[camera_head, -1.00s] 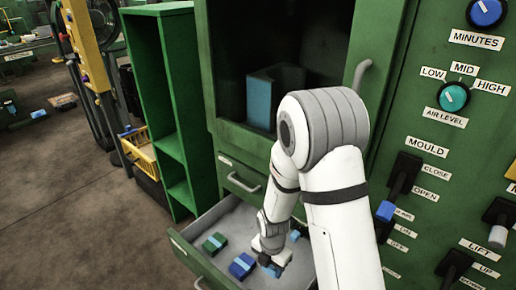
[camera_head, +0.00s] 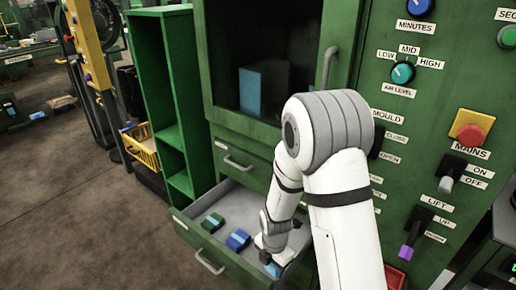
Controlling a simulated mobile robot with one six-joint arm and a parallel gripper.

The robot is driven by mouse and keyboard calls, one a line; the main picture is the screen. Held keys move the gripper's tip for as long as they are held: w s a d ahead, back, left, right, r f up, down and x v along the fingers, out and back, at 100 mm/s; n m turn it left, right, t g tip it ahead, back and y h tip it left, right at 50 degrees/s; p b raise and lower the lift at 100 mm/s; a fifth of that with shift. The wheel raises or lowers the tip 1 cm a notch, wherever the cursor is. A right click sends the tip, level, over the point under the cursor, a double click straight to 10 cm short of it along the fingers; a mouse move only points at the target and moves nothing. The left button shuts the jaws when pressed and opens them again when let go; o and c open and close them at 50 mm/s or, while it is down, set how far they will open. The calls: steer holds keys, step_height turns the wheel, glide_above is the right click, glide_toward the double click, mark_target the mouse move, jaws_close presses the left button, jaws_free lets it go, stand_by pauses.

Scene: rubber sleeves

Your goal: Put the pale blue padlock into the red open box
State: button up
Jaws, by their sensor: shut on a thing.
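My gripper (camera_head: 273,264) is over the front right part of an open drawer (camera_head: 213,253). It is shut on a small pale blue thing, the padlock (camera_head: 273,270), of which only a bit shows below the fingers. My wrist and arm hide the rest, and its height above the drawer floor is hard to tell. A red thing (camera_head: 394,278), which looks like the red box, is cut by the bottom edge, right of my arm. Its inside is not clearly visible.
A green piece with a pale blue band (camera_head: 212,222) and a dark blue one (camera_head: 238,240) lie in the drawer. A control panel (camera_head: 420,130) with knobs and levers rises on the right. A blue bin (camera_head: 263,90) stands in the open cabinet above.

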steer(key=shift+w+a+f+m, duration=0.1)
steer(key=shift+w+a+m, duration=0.2)
steer(key=shift+w+m, duration=0.1)
steer(key=shift+a+r+m, duration=0.1)
steer(key=shift+r+m, duration=0.1)
steer(key=shift+m, duration=0.2)
steer(key=shift+w+d+r+m+b, duration=0.2)
steer(key=shift+w+m, duration=0.1)
steer(key=shift+m, duration=0.25)
steer(key=shift+w+d+r+m+b, duration=0.15)
steer(key=shift+w+m, duration=0.1)
steer(key=shift+m, duration=0.3)
steer(key=w+d+r+m+b, duration=0.2)
steer(key=w+d+r+m, duration=0.25)
steer(key=m, duration=0.65)
steer(key=w+d+r+m+b, duration=0.1)
steer(key=w+d+r+m, duration=0.4)
steer(key=m, duration=0.6)
steer(key=s+r+p, duration=0.1)
steer(key=r+p, duration=0.3)
steer(key=p, duration=0.6)
steer(key=s+d+r+m+p, duration=0.1)
steer(key=r+p, duration=0.3)
steer(key=p, duration=0.7)
steer(key=shift+s+r, duration=0.3)
steer(key=shift+s, duration=0.45)
